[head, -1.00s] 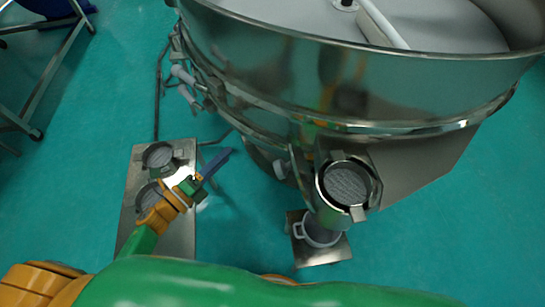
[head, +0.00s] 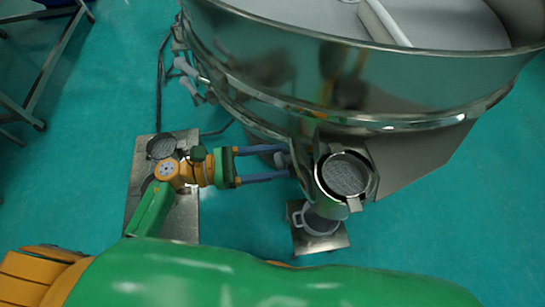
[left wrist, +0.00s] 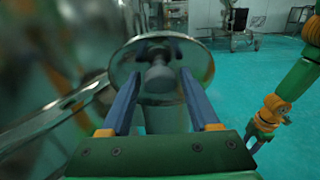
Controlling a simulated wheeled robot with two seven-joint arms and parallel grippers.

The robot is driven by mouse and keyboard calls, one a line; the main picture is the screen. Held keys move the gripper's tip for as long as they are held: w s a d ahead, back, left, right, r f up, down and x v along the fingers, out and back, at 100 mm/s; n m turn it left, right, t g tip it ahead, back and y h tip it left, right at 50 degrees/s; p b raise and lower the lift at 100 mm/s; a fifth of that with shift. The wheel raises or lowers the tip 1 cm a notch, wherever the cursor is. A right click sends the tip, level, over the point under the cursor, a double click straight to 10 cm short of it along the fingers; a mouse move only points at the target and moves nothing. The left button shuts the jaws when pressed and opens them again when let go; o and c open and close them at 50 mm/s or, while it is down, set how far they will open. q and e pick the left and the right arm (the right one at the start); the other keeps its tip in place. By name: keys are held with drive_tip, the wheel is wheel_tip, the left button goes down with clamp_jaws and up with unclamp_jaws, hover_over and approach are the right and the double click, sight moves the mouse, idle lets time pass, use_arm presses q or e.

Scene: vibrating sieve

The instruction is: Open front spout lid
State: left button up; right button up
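The spout lid (left wrist: 200,56) is a round shiny metal disc with a grey knob (left wrist: 158,78) at its middle, facing the left wrist camera. In the head view the lid is seen nearly edge-on, beside the spout (head: 322,205). My left gripper (head: 291,162) is open, its two blue fingers pointing right at the lid. In the left wrist view the gripper (left wrist: 160,76) has one finger on each side of the knob, with gaps visible. Whether the fingertips touch the lid is unclear. An orange and green arm, likely my right, shows at the right of the wrist view; its fingers are unclear.
The large steel sieve drum (head: 330,80) fills the upper right. A pot (head: 318,222) on a small metal plate is below. A larger metal plate (head: 178,226) lies under my left arm.

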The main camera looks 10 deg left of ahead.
sight(288, 156)
use_arm(q)
clamp_jaws()
idle(1.1)
drive_tip(key=r+p, duration=0.1)
drive_tip(key=p, duration=0.1)
drive_tip(key=d+r+y+p, duration=0.2)
drive_tip(key=p, duration=0.1)
drive_tip(key=shift+w+d+g+p, duration=0.15)
drive_tip(key=shift+w+g+p, duration=0.15)
drive_tip(key=shift+p, duration=0.05)
drive_tip(key=shift+w+d+f+y+p, duration=0.1)
drive_tip(key=shift+d+y+p, duration=0.15)
drive_tip(key=shift+y+p, duration=0.1)
drive_tip(key=shift+w+d+f, duration=0.1)
drive_tip(key=shift+d+f, duration=0.05)
drive_tip(key=shift+f, duration=0.15)
